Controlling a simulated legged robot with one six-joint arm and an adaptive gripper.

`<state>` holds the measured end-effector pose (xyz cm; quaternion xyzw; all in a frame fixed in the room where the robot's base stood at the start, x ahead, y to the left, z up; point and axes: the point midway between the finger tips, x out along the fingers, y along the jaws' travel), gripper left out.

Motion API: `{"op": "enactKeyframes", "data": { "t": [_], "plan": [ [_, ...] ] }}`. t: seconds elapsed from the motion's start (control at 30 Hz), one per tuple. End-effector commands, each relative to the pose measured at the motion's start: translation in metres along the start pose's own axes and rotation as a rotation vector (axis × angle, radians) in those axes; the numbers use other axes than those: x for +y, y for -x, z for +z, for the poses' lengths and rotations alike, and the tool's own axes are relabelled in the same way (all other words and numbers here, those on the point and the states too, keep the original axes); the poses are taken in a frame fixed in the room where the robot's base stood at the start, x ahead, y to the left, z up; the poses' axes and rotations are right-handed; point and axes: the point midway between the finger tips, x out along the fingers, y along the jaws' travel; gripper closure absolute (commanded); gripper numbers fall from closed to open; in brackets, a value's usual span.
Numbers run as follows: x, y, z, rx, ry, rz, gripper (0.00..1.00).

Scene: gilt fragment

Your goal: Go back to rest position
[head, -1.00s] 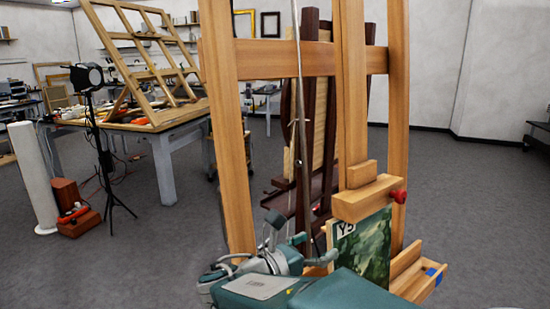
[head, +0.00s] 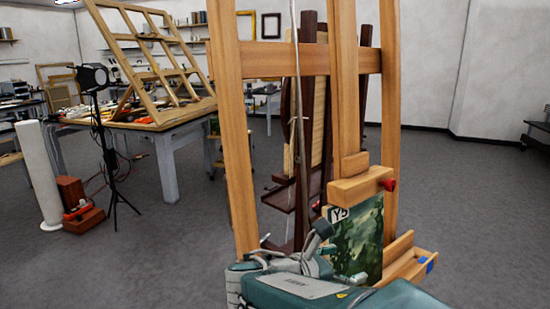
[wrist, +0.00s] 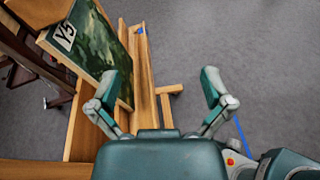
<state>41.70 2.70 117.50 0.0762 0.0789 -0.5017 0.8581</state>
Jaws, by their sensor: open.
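My gripper (wrist: 162,95) is open and empty in the wrist view, its two fingers spread wide over grey floor and the easel ledge. The painting (wrist: 92,55) is at the upper left of the wrist view, left of my gripper. I cannot tell whether the left finger touches it.
The easel ledge (wrist: 145,80) has a blue patch at its end. A dark easel (head: 306,130) stands behind. At left are a lamp on a tripod (head: 110,150), a white column (head: 38,175), red-brown boxes (head: 78,208) and a worktable (head: 170,165). Floor (head: 480,220) at right is clear.

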Motion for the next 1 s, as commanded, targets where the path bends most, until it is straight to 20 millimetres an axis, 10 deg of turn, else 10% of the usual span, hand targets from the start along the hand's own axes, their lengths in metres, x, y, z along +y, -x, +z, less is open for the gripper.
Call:
{"op": "enactKeyframes", "data": {
  "t": [0.27,0.6,1.0],
  "plan": [
    [-0.060,-0.021,-0.016,0.248,-0.313,-0.151,0.00],
    [-0.147,-0.003,-0.061,0.699,-1.149,-0.542,0.00],
    [-0.162,0.042,-0.072,1.014,-2.012,-0.960,0.00]
  ]
}}
